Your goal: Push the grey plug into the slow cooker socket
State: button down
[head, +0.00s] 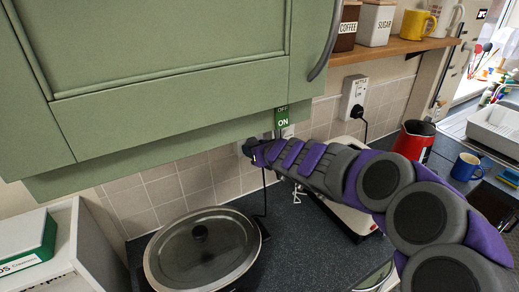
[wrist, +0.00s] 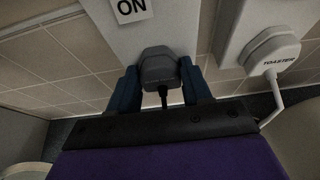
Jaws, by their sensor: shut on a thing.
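The grey plug (wrist: 160,68) sits between the two blue fingers of my gripper (wrist: 162,84) in the wrist view, with its dark cord hanging toward me. My gripper is shut on it. Behind the plug is a white socket box (wrist: 135,35) with an "ON" label above. I cannot tell whether the plug's pins are in the socket. In the head view my gripper (head: 249,149) is at the tiled wall under the green cabinet, its fingertips small and dark. The slow cooker (head: 178,246) with a glass lid stands on the counter below.
A white plug marked "TOASTER" (wrist: 271,50) is close on the right in the wrist view. The green cabinet (head: 150,75) overhangs my gripper. A kettle socket (head: 353,98), red kettle (head: 415,140) and blue mug (head: 466,167) are to the right.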

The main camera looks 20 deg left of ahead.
jog(key=shift+d+r, duration=0.1)
jog(key=shift+r, duration=0.6)
jog(key=shift+s+f, duration=0.1)
jog(key=shift+f, duration=0.35)
jog(key=c, duration=0.9)
grip_release()
jog(key=o, duration=0.5)
jog(key=shift+s+d+f, duration=0.1)
jog(key=shift+d, duration=0.25)
jog(key=shift+a, duration=0.1)
jog(key=shift+f, duration=0.1)
